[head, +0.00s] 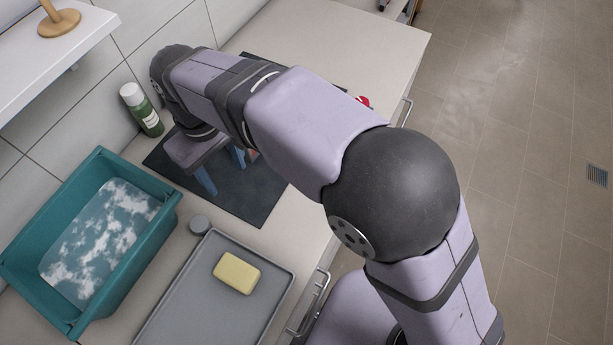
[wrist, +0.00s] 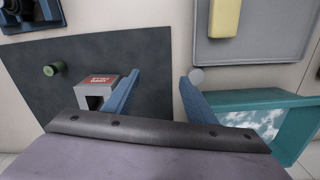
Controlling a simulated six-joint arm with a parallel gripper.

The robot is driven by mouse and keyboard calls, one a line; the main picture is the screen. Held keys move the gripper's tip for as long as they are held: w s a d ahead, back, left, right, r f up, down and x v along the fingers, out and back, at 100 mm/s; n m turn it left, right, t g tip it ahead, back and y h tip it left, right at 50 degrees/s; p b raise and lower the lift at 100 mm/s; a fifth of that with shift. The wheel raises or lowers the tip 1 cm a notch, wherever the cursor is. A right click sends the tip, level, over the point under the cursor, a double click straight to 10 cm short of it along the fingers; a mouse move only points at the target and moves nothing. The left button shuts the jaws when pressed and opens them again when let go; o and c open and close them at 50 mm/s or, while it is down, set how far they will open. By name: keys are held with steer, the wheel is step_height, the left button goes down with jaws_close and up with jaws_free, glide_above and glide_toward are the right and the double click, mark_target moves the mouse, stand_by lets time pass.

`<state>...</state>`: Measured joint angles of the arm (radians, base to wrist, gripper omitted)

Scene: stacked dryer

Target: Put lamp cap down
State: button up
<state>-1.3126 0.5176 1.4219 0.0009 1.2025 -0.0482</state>
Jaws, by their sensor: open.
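A small grey round piece, which looks like the lamp cap (head: 199,224), rests on the counter between the teal tub and the grey tray. It also shows in the wrist view (wrist: 197,75), close to the tip of the right-hand finger. I cannot tell whether they touch. My gripper (head: 221,168) points down over the dark mat (head: 255,203). Its two blue fingers are wide apart in the wrist view (wrist: 160,76), with nothing between them. A grey block with a red label (wrist: 97,88) stands on the mat beside the left-hand finger.
The teal tub (head: 27,248) holds water with white foam. The grey tray (head: 190,310) carries a yellow soap bar (head: 237,272). A green bottle (head: 146,117) stands near the wall. A short green cylinder (wrist: 54,69) is on the mat. The far counter (head: 350,45) is mostly clear.

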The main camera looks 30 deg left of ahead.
steer(key=w+d+m, duration=0.3)
steer(key=w+d, duration=0.6)
steer(key=w, duration=0.1)
steer(key=w+d+f+m, duration=0.2)
steer(key=w+d+m, duration=0.1)
steer(key=d, duration=1)
steer(key=w+d+f+m, duration=0.2)
steer(key=d+m, duration=0.3)
steer(key=d, duration=0.8)
steer(key=shift+w, duration=0.55)
steer(key=shift+o, duration=0.3)
steer(key=s+d+f+m, duration=0.3)
steer(key=s+d, duration=0.3)
steer(key=d, duration=0.5)
steer(key=shift+m, duration=0.8)
steer(key=shift+a, duration=0.15)
